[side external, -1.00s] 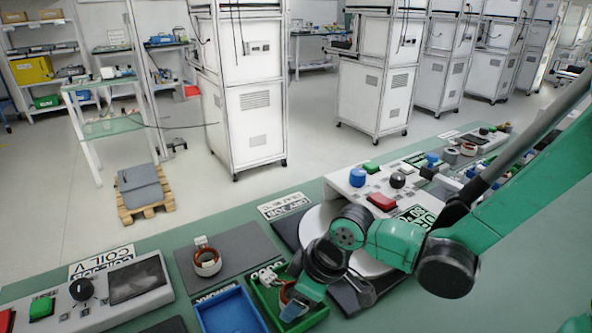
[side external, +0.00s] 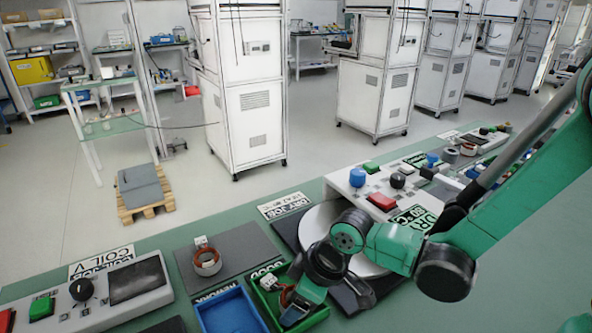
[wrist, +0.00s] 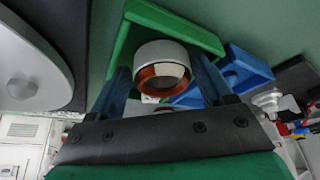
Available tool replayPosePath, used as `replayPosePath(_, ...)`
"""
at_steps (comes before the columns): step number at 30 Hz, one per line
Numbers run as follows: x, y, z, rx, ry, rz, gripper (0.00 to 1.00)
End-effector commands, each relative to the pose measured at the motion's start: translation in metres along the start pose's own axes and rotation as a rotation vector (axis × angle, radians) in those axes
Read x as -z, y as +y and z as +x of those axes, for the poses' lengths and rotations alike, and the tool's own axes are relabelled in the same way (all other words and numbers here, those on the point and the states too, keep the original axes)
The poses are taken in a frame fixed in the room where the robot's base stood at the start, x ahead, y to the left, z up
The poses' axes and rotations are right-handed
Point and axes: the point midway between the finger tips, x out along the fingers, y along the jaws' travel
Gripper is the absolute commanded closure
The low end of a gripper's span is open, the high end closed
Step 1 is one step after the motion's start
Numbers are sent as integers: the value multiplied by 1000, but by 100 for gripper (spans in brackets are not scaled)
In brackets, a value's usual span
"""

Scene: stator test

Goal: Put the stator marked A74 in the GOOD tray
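A stator (wrist: 162,55) with a white ring and copper windings sits between the fingers of my gripper (wrist: 164,66) in the wrist view, with the fingers against its sides. In the side external view my gripper (side external: 294,312) is low inside the green GOOD tray (side external: 317,318), and part of the stator (side external: 287,297) with a white tag (side external: 268,283) shows beside it. The tag's marking is too small to read. My gripper hides part of the stator, and I cannot tell whether it touches the tray floor.
Another stator (side external: 207,263) with a white tag stands on a grey mat (side external: 240,245). The blue REWORK tray (side external: 228,312) adjoins the green tray on the left. A round light plate (side external: 318,222) is behind my gripper. A control box (side external: 110,292) is at left.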

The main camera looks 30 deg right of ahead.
Motion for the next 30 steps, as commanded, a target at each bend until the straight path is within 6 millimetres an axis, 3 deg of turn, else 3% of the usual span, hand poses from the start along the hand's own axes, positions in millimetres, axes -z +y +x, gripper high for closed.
replayPosePath(5,1,-3,-7,11,2,-2,1)
replayPosePath(18,0,0,-49,1,1,-1,1)
replayPosePath(30,0,0,-56,-1,1,-1,1)
